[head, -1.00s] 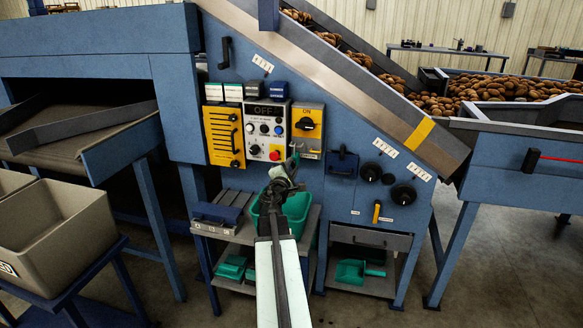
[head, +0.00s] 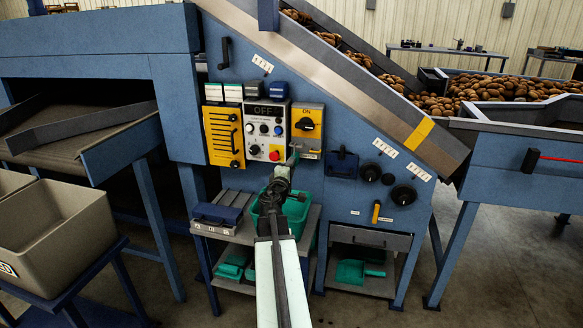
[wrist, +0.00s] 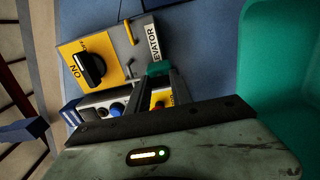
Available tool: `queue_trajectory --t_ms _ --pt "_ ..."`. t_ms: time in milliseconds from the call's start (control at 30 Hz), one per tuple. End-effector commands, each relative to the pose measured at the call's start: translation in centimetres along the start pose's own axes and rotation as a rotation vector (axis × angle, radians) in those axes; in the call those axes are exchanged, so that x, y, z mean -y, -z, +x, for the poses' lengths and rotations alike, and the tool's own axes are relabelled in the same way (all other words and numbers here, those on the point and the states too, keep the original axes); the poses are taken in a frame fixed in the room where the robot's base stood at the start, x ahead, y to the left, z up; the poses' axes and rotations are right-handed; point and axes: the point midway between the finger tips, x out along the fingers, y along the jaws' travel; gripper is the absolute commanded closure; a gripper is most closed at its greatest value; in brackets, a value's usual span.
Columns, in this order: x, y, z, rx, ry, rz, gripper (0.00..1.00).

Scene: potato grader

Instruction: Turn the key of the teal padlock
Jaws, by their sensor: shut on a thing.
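The teal padlock (wrist: 158,68) shows in the wrist view as a small teal block at my fingertips, below the yellow ON switch panel. In the head view my gripper (head: 289,165) reaches up to the panel from below. I cannot make out the key; it is too small or hidden by the fingers.
The yellow panel with its black ON switch (wrist: 88,69) is close to my fingers. The grey control box (head: 267,130) with a red button is just left. A teal bin (head: 297,212) stands below, close beside my wrist. A blue case (head: 217,214) lies on the shelf.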

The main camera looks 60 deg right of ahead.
Motion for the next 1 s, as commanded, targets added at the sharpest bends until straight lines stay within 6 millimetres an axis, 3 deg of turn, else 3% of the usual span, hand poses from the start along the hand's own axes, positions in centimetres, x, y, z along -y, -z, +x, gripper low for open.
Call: queue_trajectory --t_ms 333,367,400,433,767,1000 --pt "0.0 0.1 0.0 -0.001 0.0 0.002 1.0" --pt "0.0 0.1 0.0 -0.001 0.0 0.002 0.65" --pt "0.0 0.1 0.0 -0.001 0.0 0.002 0.54" --pt "0.0 0.1 0.0 -0.001 0.0 0.002 0.51" --pt "0.0 0.1 -0.2 -0.001 0.0 0.001 0.51" --pt "0.0 0.6 -3.2 -0.004 0.0 0.001 0.51"
